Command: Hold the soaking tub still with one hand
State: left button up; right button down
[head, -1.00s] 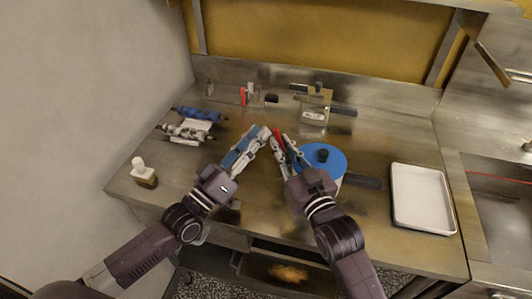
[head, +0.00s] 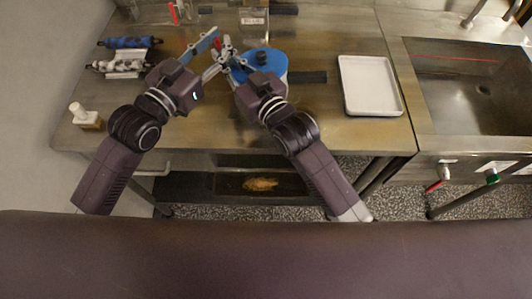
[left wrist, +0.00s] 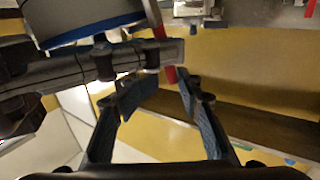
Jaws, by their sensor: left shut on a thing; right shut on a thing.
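The round tub with a blue top (head: 262,66) and a dark knob stands on the steel table. In the left wrist view its blue rim (left wrist: 95,32) shows at the upper left. My right gripper (head: 226,48) is shut at the tub's left side; whether it touches the rim is hidden. A thin red piece (head: 218,43) crosses its tips. My left gripper (head: 212,50) is close beside it, its tips around the red piece (left wrist: 168,70) in the left wrist view. I cannot see what else, if anything, either grips.
A white tray (head: 370,86) lies right of the tub, with a sink (head: 465,85) beyond. Rollers (head: 125,64) lie at the left, and a small white-topped bottle (head: 82,115) stands at the left front.

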pick_arm(q)
jog(key=v, duration=1.2)
jog(key=s+d+r+n+g+h, duration=0.2)
jog(key=s+d+h, duration=0.45)
jog(key=d, duration=0.55)
jog(key=s+d+f+n+g, duration=0.1)
jog(key=s+d+f+n, duration=0.3)
jog(key=s+n, duration=0.5)
jog(key=shift+s+d+f+n, duration=0.25)
jog(key=shift+f+n, duration=0.15)
jog(key=shift+n, duration=0.3)
grip_shut()
dwell(0.5)
